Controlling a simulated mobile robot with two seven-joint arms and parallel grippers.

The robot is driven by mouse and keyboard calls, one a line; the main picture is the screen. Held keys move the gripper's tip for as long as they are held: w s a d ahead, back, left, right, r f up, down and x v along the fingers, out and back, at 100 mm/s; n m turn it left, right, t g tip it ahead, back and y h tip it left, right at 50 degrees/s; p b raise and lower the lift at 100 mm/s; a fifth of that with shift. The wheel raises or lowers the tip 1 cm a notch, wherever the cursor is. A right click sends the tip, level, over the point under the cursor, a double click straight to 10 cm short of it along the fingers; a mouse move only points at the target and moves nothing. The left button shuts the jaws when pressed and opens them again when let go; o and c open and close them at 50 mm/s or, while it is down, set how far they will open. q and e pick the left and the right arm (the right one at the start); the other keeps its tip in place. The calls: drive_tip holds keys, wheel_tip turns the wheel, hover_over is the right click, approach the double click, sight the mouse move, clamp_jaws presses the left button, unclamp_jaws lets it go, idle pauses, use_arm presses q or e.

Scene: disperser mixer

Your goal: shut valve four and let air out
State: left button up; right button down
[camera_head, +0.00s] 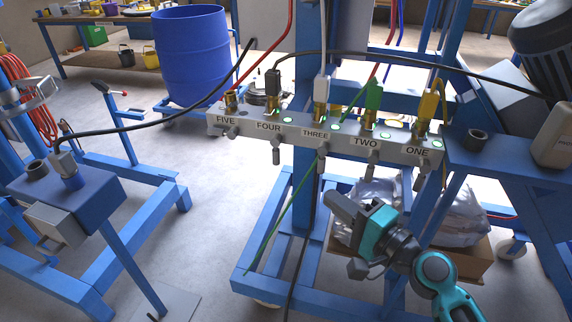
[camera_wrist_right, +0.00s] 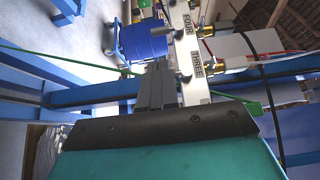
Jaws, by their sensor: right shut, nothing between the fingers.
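Valve four (camera_head: 276,142) sits on the grey manifold bar (camera_head: 345,147), above and left of my right gripper. Its small grey handle hangs down below the label FOUR (camera_head: 268,127). A dark connector with a black hose sits on top of it. My right gripper (camera_head: 341,207) is below the bar, under the valve three area, apart from the valves. It is shut and empty; its closed fingers (camera_wrist_right: 155,86) also show in the wrist view, near the labels THREE (camera_wrist_right: 196,60) and FOUR (camera_wrist_right: 186,30). My left gripper is out of view.
Valves five (camera_head: 230,131), three (camera_head: 322,160), two (camera_head: 373,162) and one (camera_head: 420,180) share the bar. A green hose hangs below it. A blue frame and a cardboard box with plastic (camera_head: 465,258) stand behind my right arm. A blue barrel (camera_head: 194,55) stands behind.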

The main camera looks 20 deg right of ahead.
drive_tip(key=p, duration=0.3)
approach(279, 159)
drive_tip(key=x, duration=0.5)
drive_tip(key=shift+w+a+r, duration=0.1)
drive_tip(key=shift+r, duration=0.1)
drive_tip(key=shift+x, duration=0.8)
drive_tip(key=shift+f, duration=0.1)
drive_tip(key=shift+b, duration=0.35)
